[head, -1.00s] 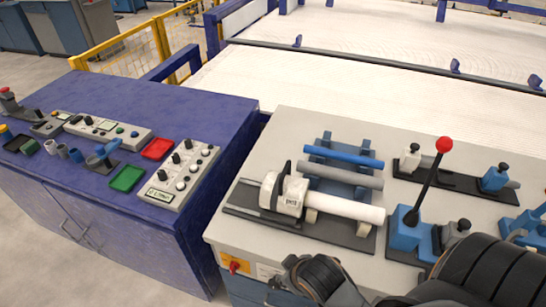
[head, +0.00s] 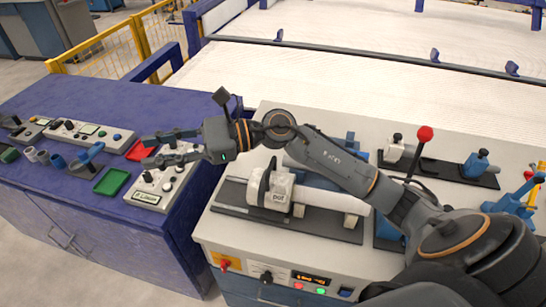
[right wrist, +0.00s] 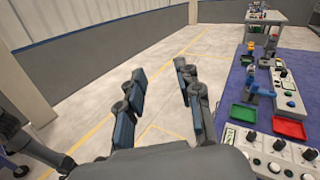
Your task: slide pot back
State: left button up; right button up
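The pot (head: 280,190), a white block with black lettering and a dark upright plate at its left end, sits on a dark base rail (head: 240,203) on the light workbench. A white pipe (head: 320,196) lies in line with it on the right. My right gripper (head: 150,150) is open and empty. It is well left of the pot, above the blue cabinet and its control boxes. Its two spread fingers also show in the right wrist view (right wrist: 163,92). My right forearm crosses above the bench and hides most of the blue and grey pipes. My left gripper is out of view.
The blue cabinet (head: 60,200) holds a red tray (head: 139,150), a green tray (head: 111,182) and a grey control box (head: 152,192). A lever with a red ball (head: 425,133) stands right of my forearm. A yellow fence (head: 120,55) is behind.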

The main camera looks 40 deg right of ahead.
jog(key=d+f+n+g+h, duration=0.3)
jog(key=d+f+n+h, duration=0.2)
jog(key=d+n, duration=0.1)
jog(key=n+g+h, duration=0.1)
jog(key=n+h, duration=0.3)
jog(key=h, duration=0.7)
send_near(272, 163)
jog(key=p+x, duration=0.4)
jog(key=x, duration=0.2)
jog(key=shift+f, duration=0.3)
jog(key=shift+w+a+f, duration=0.1)
jog(key=shift+w+f, duration=0.05)
jog(key=shift+f, duration=0.5)
grip_shut()
